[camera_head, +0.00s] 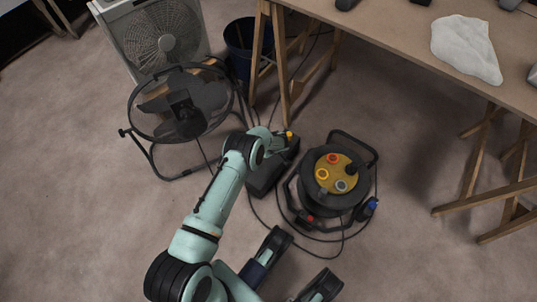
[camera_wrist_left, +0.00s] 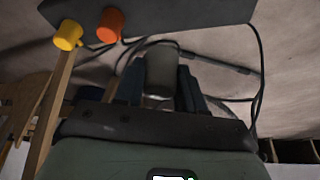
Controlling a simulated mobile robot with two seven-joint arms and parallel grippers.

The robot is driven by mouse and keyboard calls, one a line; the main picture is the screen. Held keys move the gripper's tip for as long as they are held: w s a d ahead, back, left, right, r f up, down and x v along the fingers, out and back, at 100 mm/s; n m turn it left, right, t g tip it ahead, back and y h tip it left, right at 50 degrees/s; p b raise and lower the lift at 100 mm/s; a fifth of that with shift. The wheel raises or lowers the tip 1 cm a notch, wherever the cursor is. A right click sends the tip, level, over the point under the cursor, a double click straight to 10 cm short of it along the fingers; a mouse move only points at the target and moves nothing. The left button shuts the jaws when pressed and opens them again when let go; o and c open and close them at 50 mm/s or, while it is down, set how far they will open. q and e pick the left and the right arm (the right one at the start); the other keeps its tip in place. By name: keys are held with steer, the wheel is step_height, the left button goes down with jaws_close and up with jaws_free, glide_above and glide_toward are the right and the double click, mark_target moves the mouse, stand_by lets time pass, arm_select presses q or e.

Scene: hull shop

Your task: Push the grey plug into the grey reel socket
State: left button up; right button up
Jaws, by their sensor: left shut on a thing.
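My left gripper (camera_head: 280,143) is over the dark box beside the cable reel (camera_head: 305,192), to the left of the reel in the head view. In the left wrist view my left gripper (camera_wrist_left: 160,84) is shut on the grey plug (camera_wrist_left: 161,66), which sits between its two dark fingers. The plug is too small to make out in the head view. The reel stands on the floor with a yellowish face. The grey reel socket (camera_head: 341,186) is at the lower right of that face and looks empty.
The dark box (camera_head: 262,183) has a yellow plug (camera_wrist_left: 66,36) and an orange plug (camera_wrist_left: 110,25) on it. The reel also has a red socket (camera_head: 333,158) and a yellow socket (camera_head: 322,174). A table (camera_head: 395,28), a fan (camera_head: 187,112) and loose cables are nearby.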

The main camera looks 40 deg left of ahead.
arm_select(q)
steer(key=d+r+m+t+h, duration=0.1)
steer(key=d+r+m, duration=0.4)
steer(key=r, duration=0.5)
steer(key=w+d+r+m+t+h, duration=0.1)
steer(key=d+r+m, duration=0.3)
steer(key=d+r, duration=0.5)
steer(key=w+d+r+m+t+h, duration=0.1)
steer(key=d+r+m, duration=0.4)
steer(key=r, duration=0.8)
steer(key=d+h, duration=0.1)
steer(key=d, duration=0.1)
steer(key=shift+w+d+m, duration=0.15)
steer(key=shift+d+m, duration=0.15)
steer(key=shift+d, duration=0.1)
arm_select(e)
steer(key=c, duration=0.3)
